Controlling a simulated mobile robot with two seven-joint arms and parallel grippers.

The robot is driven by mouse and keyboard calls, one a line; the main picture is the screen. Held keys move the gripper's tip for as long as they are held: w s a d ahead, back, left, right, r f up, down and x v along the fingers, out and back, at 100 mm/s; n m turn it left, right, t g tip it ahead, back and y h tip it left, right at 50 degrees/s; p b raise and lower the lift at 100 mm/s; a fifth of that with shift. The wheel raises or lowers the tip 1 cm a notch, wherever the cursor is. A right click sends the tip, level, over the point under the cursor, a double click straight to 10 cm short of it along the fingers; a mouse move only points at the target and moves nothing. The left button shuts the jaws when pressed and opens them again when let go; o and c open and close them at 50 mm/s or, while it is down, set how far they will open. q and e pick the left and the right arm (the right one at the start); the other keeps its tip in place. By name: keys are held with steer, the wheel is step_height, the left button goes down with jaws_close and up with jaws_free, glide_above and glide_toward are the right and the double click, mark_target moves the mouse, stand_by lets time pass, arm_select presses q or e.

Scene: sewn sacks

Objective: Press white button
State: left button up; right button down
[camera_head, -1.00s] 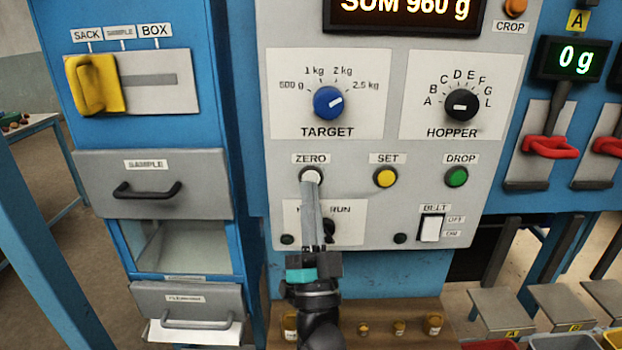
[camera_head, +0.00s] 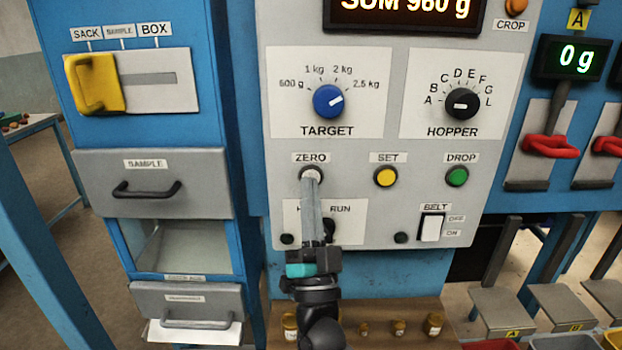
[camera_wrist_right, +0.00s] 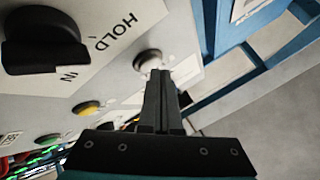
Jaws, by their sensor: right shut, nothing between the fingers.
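The white button (camera_head: 312,173) sits under the ZERO label on the grey control panel (camera_head: 400,215). My right gripper (camera_head: 311,184) is shut and empty, reaching up from below. Its fingertips overlap the lower part of the button in the head view. In the right wrist view the white button (camera_wrist_right: 148,60) shows just past the fingertips of the gripper (camera_wrist_right: 159,74). The tips are at or very near the button; I cannot tell whether they touch or press it. My left gripper is out of view.
A yellow button (camera_head: 386,177) and a green button (camera_head: 457,176) sit to the right in the same row. The HOLD/RUN knob (camera_head: 329,227) is partly hidden behind my gripper. The blue TARGET dial (camera_head: 328,101) is above, and the BELT switch (camera_head: 431,228) is at lower right.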

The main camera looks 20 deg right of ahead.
steer(key=shift+w+d, duration=0.15)
steer(key=shift+w, duration=0.25)
stand_by(0.6)
steer(key=shift+s, duration=0.15)
steer(key=shift+s+a, duration=0.25)
steer(key=shift+s, duration=0.45)
steer(key=s+p, duration=0.1)
steer(key=s, duration=0.1)
steer(key=s+a+p, duration=0.1)
steer(key=s, duration=0.1)
steer(key=shift+s+a, duration=0.2)
steer(key=shift+s, duration=0.2)
stand_by(0.5)
